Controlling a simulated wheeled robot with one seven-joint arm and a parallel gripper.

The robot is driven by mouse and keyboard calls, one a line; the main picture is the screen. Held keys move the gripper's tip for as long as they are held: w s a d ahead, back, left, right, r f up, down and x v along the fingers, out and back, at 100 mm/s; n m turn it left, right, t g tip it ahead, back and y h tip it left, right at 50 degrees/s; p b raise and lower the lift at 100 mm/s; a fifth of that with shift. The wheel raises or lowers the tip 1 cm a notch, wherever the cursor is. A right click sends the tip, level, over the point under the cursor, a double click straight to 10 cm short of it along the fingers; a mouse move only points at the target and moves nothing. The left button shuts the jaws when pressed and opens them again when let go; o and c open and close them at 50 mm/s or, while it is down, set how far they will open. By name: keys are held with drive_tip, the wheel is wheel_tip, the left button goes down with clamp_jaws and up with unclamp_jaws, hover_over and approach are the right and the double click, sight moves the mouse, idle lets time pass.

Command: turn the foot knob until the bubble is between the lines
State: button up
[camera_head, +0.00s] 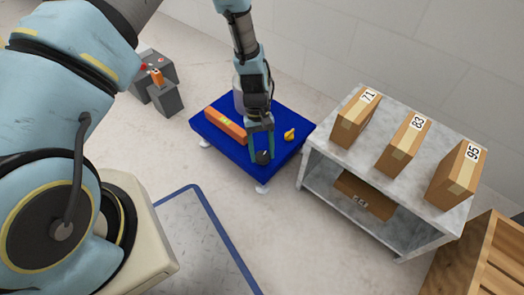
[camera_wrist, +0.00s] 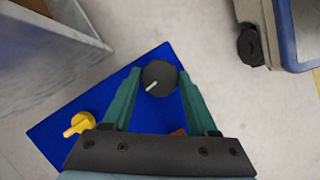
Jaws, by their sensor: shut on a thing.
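The dark round foot knob (camera_wrist: 158,76) has a white pointer mark and sits at the edge of the blue platform (camera_wrist: 60,134). In the head view the knob (camera_head: 263,158) is at the platform's front side. My gripper (camera_head: 261,150) reaches down over it, and its teal fingers stand on either side of the knob, shut on it. An orange spirit level (camera_head: 222,124) lies on the platform left of my gripper, with a greenish vial (camera_head: 225,119). The bubble is too small to make out. A yellow knob (camera_head: 289,134) stands on the platform to the right; it also shows in the wrist view (camera_wrist: 78,124).
A grey shelf (camera_head: 400,161) with labelled cardboard boxes (camera_head: 402,143) stands close on the right. A wooden crate (camera_head: 485,262) is at the lower right. A grey unit (camera_head: 163,96) with an orange item stands at the back left.

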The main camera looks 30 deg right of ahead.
drive_tip(key=shift+d+r+m+t+y+p, duration=0.1)
drive_tip(key=shift+r+m+t+y+p, duration=0.1)
drive_tip(key=shift+m+p, duration=0.35)
drive_tip(key=shift+r+m+t+y+p, duration=0.1)
drive_tip(key=shift+m+y+p, duration=0.1)
drive_tip(key=shift+m+p, duration=0.35)
drive_tip(key=shift+f+m+y, duration=0.3)
drive_tip(key=shift+m, duration=0.7)
drive_tip(key=o, duration=1.4)
drive_tip(key=shift+r, duration=0.1)
drive_tip(key=p+v, duration=0.3)
drive_tip(key=v, duration=0.7)
drive_tip(key=shift+d+r, duration=0.15)
drive_tip(key=shift+r, duration=0.15)
